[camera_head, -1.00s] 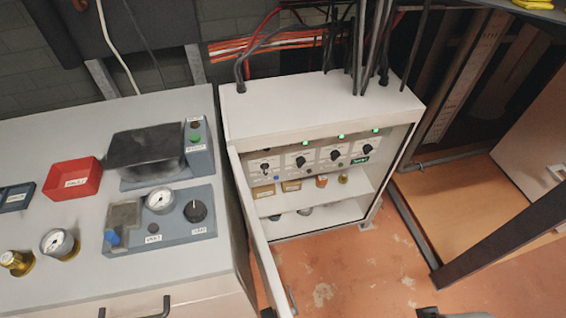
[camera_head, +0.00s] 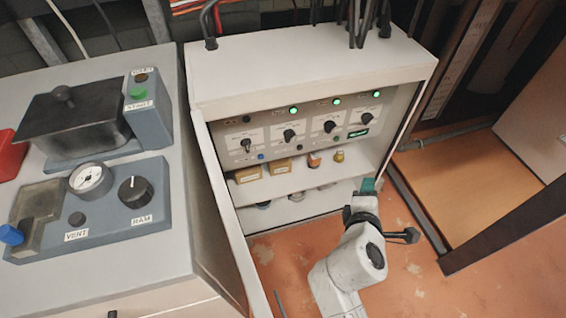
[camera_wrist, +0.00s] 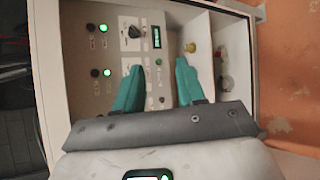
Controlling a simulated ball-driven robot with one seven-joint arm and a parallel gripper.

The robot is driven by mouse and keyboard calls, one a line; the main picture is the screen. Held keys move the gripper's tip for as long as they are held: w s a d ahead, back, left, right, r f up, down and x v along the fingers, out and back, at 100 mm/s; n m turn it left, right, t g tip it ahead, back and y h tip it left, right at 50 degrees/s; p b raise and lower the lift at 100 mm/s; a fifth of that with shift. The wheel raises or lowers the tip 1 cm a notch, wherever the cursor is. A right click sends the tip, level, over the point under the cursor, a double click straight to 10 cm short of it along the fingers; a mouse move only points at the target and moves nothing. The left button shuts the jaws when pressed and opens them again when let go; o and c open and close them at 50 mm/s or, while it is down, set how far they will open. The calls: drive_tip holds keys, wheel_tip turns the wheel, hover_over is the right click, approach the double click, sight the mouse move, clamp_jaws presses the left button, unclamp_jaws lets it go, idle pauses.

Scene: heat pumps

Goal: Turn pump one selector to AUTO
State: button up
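The control panel (camera_head: 310,130) is inside an open white cabinet and carries a row of selectors. The leftmost is a small lever-like switch (camera_head: 246,145). To its right are three black knobs, a left knob (camera_head: 289,135), a middle knob (camera_head: 329,126) and a right knob (camera_head: 366,118), each with a lit green lamp above. Their labels are too small to read, so I cannot tell which is pump one's. My gripper (camera_head: 368,185) is in front of the cabinet's lower right, below the panel and apart from it. In the wrist view its teal fingers (camera_wrist: 158,66) are spread and empty, with a black knob (camera_wrist: 134,31) beyond.
The open cabinet door (camera_head: 235,225) stands along the left. Shelves below the panel hold small boxes (camera_head: 265,172) and fittings. A grey bench (camera_head: 190,245) with a gauge (camera_head: 90,179) is at left. Cables rise from the cabinet top.

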drive_tip(key=w+a+f+n+t+y+b, duration=0.25)
drive_tip(key=w+a+n+t+b, duration=0.2)
drive_tip(key=a+n, duration=0.55)
drive_tip(key=n+y+b, duration=0.4)
drive_tip(key=n+y, duration=0.4)
drive_tip(key=n, duration=0.3)
approach(248, 149)
drive_tip(key=b+x, duration=0.3)
drive_tip(key=x, duration=0.5)
drive_tip(key=shift+w+a+b, duration=0.1)
drive_tip(key=shift+w+b, duration=0.05)
drive_tip(key=shift+b, duration=0.15)
clamp_jaws()
